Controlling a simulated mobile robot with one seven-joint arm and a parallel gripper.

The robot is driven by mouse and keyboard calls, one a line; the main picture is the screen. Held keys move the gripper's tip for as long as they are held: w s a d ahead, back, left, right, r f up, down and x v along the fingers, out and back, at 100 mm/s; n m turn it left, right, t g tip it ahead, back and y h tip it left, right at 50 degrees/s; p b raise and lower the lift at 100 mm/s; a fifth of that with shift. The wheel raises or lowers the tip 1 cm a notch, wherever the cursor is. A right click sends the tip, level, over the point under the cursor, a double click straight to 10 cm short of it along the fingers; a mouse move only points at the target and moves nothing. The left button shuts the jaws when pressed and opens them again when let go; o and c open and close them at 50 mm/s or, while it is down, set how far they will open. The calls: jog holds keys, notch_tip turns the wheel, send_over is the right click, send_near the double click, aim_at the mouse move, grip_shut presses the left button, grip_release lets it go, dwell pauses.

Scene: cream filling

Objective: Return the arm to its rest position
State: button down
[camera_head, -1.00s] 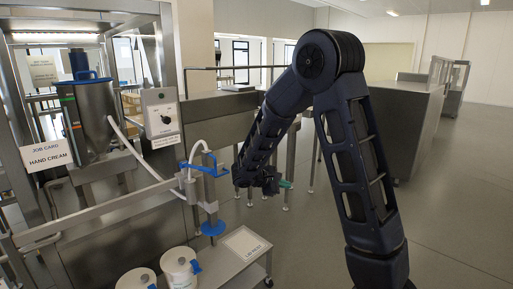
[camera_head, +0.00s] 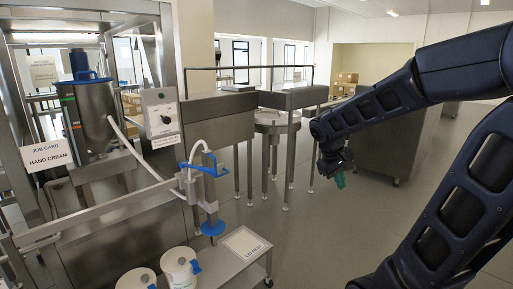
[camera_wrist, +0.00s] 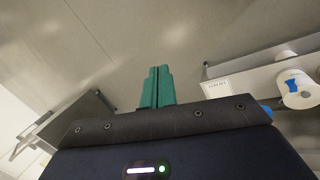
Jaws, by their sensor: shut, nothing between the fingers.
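My gripper (camera_head: 340,180) hangs at the end of my dark blue arm, right of the picture's middle in the head view. Its green fingers point down over open floor and touch nothing. In the wrist view my gripper (camera_wrist: 157,72) shows its two green fingers side by side, closed together with nothing between them. The grey floor lies beyond the fingertips.
The filling machine with its steel hopper (camera_head: 92,115) and blue-handled nozzle (camera_head: 210,185) stands at left. A low cart (camera_head: 232,270) carries white tubs (camera_head: 180,268). A round steel table (camera_head: 277,122) stands behind. A grey cabinet (camera_head: 385,150) is behind my arm.

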jog(key=s+r+m+t+y, duration=0.3)
jog(key=s+r+m+y, duration=0.1)
jog(key=s, duration=0.5)
jog(key=shift+s+d+m, duration=0.3)
jog(key=shift+s+m, duration=0.1)
jog(key=shift+r, duration=0.1)
dwell(0.4)
